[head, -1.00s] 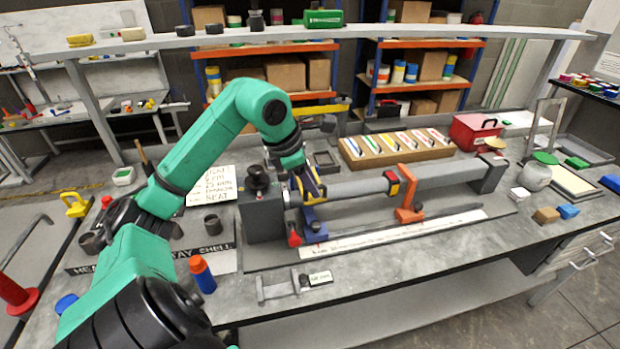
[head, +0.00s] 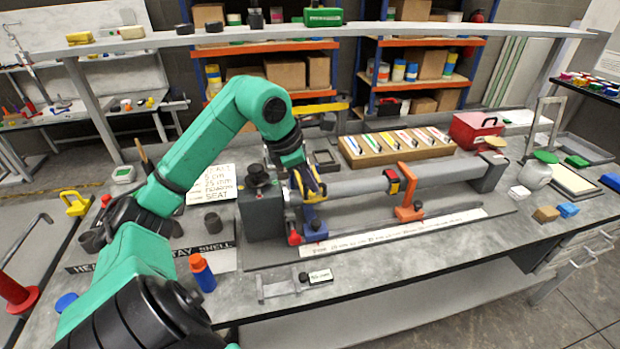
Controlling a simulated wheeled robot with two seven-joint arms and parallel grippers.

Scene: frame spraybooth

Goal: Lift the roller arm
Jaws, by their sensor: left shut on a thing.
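My left gripper (head: 309,186) reaches down from the wrist onto the left end of the bench machine. It is shut on a slim blue and yellow part, which I take to be the roller arm (head: 313,192); my fingers hide much of it. This part stands steeply tilted above a blue block (head: 313,222) with a red knob (head: 294,238) beside it. My right gripper is not in view.
A dark grey housing (head: 262,216) with a black knob stands left of the gripper. Behind the machine are a wooden rack of coloured strips (head: 395,150) and a red box (head: 474,131). An orange and blue bottle (head: 202,272) stands at the front left.

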